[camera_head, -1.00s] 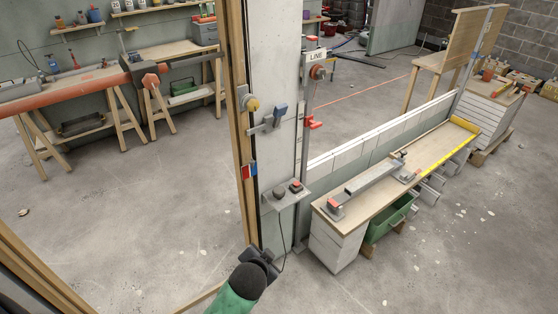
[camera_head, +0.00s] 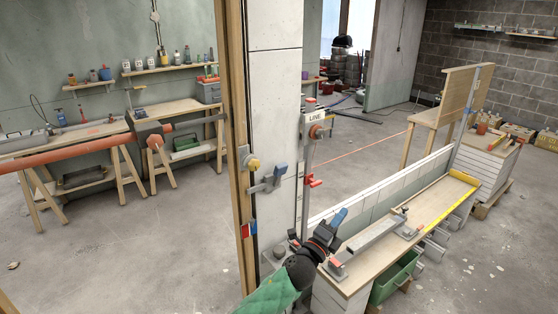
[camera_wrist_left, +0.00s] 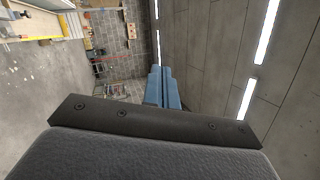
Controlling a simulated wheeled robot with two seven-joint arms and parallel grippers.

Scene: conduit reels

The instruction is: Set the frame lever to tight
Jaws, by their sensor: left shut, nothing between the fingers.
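My right gripper is in neither view.
A yellow knob (camera_head: 253,163) is beside the lever. A red clamp (camera_head: 314,181) and a LINE sign (camera_head: 315,118) are on the metal upright. A long bench (camera_head: 432,206) with a green bin (camera_head: 395,277) stands at right.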

